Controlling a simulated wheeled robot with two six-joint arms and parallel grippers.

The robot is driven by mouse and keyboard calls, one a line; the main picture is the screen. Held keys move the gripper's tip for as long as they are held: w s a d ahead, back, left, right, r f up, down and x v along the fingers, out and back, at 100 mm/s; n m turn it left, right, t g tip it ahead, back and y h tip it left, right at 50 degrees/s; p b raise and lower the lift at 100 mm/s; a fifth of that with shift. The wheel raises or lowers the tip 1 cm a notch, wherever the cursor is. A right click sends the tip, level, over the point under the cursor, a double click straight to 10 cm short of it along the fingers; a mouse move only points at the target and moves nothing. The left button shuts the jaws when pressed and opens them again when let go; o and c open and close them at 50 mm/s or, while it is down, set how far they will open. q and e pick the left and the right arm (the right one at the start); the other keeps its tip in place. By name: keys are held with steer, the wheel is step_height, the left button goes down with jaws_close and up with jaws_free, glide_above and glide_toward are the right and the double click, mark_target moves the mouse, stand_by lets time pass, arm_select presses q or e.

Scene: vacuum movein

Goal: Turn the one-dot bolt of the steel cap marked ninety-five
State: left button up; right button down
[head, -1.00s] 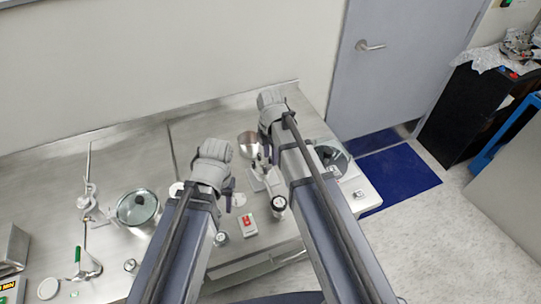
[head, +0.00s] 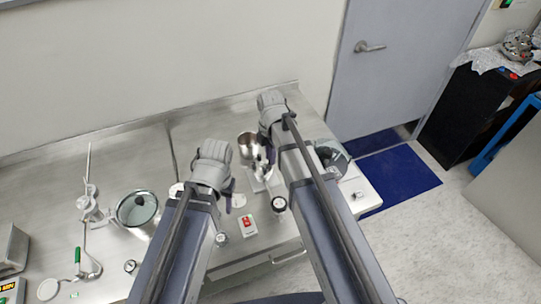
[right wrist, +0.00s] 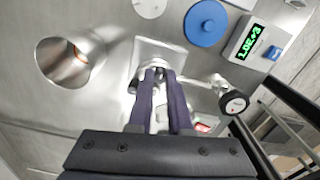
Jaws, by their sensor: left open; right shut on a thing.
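My right gripper (right wrist: 158,78) is shut on a small steel part of a fitting (right wrist: 154,64) that stands on a square metal plate (right wrist: 174,50). The fingers hide most of that part, so I cannot tell which bolt or cap it is. No dots and no ninety-five marking can be read. In the head view the right gripper (head: 264,166) is over the right part of the bench, partly beside my own arm. My left gripper (head: 229,193) is open and empty above the bench, left of the fitting.
A steel cup (right wrist: 70,62), a blue disc (right wrist: 206,23), a green-lit display box (right wrist: 250,42) and a black round gauge (right wrist: 235,103) surround the fitting. A red and white box (head: 247,225) sits near the front edge. A lidded pot (head: 137,208) stands further left.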

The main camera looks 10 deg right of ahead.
steer(key=m, duration=0.5)
steer(key=shift+m, duration=0.4)
steer(key=m, duration=0.6)
stand_by(0.5)
steer(key=c, duration=0.8)
jaws_free()
steer(key=shift+c, duration=0.2)
step_height(320, 180, up, 8)
steer(key=p, duration=0.8)
